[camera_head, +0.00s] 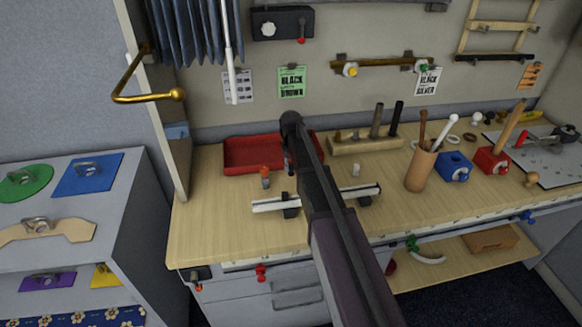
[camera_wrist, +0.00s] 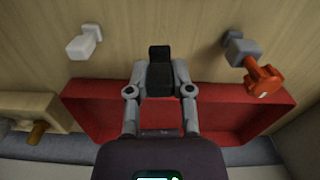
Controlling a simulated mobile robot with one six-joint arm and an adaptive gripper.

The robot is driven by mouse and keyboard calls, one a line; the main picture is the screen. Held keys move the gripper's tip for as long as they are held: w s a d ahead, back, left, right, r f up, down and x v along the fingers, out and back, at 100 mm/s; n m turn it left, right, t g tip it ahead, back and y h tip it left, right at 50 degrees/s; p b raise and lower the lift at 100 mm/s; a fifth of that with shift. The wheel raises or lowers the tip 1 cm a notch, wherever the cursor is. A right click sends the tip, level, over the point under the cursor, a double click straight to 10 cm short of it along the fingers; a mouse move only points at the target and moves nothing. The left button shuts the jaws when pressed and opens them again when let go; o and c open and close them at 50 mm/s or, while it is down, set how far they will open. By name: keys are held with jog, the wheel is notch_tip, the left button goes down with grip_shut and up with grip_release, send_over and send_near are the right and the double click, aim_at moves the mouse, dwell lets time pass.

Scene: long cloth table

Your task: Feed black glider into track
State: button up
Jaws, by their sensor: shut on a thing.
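My gripper (camera_head: 289,163) points down over the table between the red tray and the track. In the wrist view my gripper (camera_wrist: 160,78) has its two grey fingers closed on the sides of the black glider (camera_wrist: 159,70). In the head view the glider is mostly hidden by the gripper and arm. Whether it touches the table is unclear. The track (camera_head: 275,204) is a pale rail on black feet, lying in front of the gripper; my arm covers its middle. The track does not show in the wrist view.
A red tray (camera_head: 248,140) lies behind the gripper. An orange-and-grey piece (camera_head: 265,176) stands left of it, and a white piece (camera_head: 356,170) right. A wooden block with upright pegs (camera_head: 360,145) and a cup of sticks (camera_head: 420,170) stand further right. The front-left tabletop is clear.

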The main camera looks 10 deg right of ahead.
aim_at(291, 170)
jog(key=shift+f+b, duration=2.2)
jog(key=shift+f, duration=0.1)
jog(key=o, duration=0.8)
jog(key=shift+o, duration=0.2)
jog(key=shift+r, duration=0.25)
jog(key=shift+r+p, duration=0.4)
jog(key=shift+p, duration=0.25)
jog(key=shift+r, duration=0.15)
